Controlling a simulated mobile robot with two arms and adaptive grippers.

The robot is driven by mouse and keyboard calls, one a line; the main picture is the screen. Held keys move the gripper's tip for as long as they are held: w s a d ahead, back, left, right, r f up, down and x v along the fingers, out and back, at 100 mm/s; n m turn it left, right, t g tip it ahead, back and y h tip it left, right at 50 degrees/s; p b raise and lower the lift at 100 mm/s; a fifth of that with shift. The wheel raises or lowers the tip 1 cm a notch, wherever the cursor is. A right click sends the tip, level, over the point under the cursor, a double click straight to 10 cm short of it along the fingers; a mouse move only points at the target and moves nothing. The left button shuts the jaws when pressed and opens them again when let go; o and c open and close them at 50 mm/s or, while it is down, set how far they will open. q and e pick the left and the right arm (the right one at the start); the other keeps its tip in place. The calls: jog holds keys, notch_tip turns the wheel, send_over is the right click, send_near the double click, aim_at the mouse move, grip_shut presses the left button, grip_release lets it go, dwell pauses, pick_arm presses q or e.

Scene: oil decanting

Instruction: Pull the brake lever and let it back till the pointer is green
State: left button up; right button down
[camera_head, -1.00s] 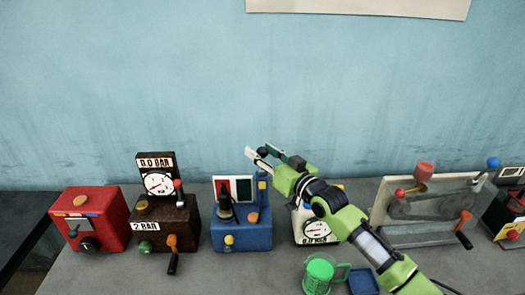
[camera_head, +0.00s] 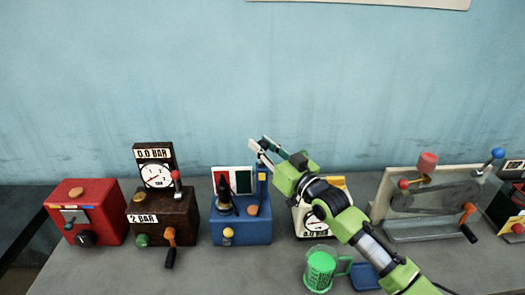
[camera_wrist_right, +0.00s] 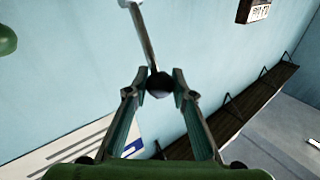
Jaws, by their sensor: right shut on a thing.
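The blue box (camera_head: 245,234) stands on the bench left of centre in the head view. Its panel has red, white and dark green fields (camera_head: 243,182). A dark upright shape (camera_head: 225,204) stands before the panel; I cannot make out where a pointer stands. My right gripper (camera_head: 262,147) is above the box's right rear side, over a thin upright blue part (camera_head: 262,180). In the right wrist view, my right gripper (camera_wrist_right: 159,84) is shut on the black ball knob (camera_wrist_right: 159,88) of a metal rod (camera_wrist_right: 142,32), seemingly the brake lever. My left gripper is out of view.
A brown box with a gauge (camera_head: 165,220) and a red box (camera_head: 90,215) stand to the left. A white scale (camera_head: 312,220) is partly behind my right arm. A green jug (camera_head: 320,270) stands in front, beside a blue tray (camera_head: 368,277). A belt rig (camera_head: 432,220) stands to the right.

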jog(key=s+f+n+t+y+b, duration=0.2)
jog(key=f+b, duration=0.4)
jog(key=b, duration=0.6)
jog(key=shift+s+n+y+b, duration=0.3)
jog(key=shift+s+n+y, duration=0.4)
jog(key=shift+s, duration=0.7)
jog(key=c, duration=1.7)
grip_release()
jog(key=shift+a+r, duration=0.1)
